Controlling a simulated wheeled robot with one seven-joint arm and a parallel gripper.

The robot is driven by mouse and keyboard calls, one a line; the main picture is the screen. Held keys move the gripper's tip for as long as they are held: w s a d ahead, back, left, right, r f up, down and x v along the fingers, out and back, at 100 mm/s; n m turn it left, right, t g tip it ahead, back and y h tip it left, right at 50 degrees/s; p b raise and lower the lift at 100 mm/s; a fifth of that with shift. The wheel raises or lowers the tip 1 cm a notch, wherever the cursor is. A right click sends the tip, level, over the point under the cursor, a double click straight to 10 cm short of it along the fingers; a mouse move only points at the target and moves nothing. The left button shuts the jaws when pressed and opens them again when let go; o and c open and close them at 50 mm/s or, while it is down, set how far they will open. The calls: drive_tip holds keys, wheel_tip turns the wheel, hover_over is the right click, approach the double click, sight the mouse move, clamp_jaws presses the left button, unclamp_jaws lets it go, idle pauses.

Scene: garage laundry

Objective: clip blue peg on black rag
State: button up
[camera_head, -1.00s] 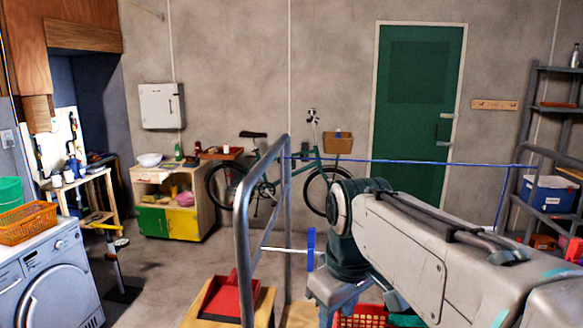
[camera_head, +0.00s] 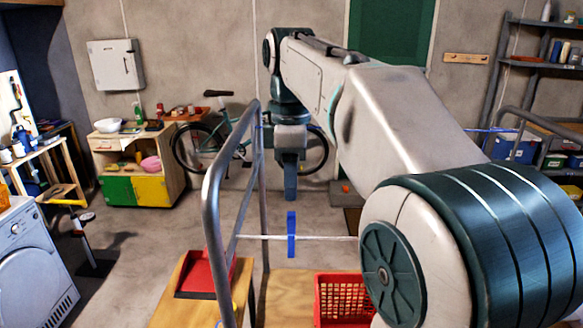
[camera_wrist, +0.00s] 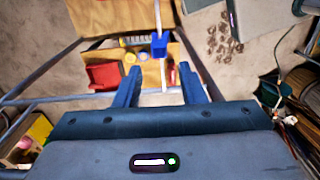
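The blue peg (camera_head: 291,235) stands upright on the white line (camera_head: 262,237) that runs from the grey metal rail. It also shows in the wrist view (camera_wrist: 159,44), beyond and between my fingertips. My gripper (camera_head: 290,196) points down just above the peg, with a small gap in the head view. In the wrist view my gripper (camera_wrist: 158,72) has its two blue fingers apart with nothing between them. I cannot make out a black rag in either view; my arm hides much of the right side.
The grey rail frame (camera_head: 212,200) stands close to the left of my gripper. Below are a red crate (camera_head: 345,290), a wooden top (camera_head: 180,310) and a red dustpan (camera_head: 205,272). A washing machine (camera_head: 35,260) stands at the left. Open floor lies behind the rail.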

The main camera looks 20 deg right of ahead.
sight(291, 214)
drive_tip(key=shift+s+f+b, duration=0.1)
drive_tip(key=shift+f+b, duration=2.85)
drive_tip(key=shift+f, duration=1.2)
clamp_jaws()
drive_tip(key=shift+r+p, duration=2.7)
drive_tip(key=shift+r, duration=0.1)
drive_tip(key=shift+f, duration=0.1)
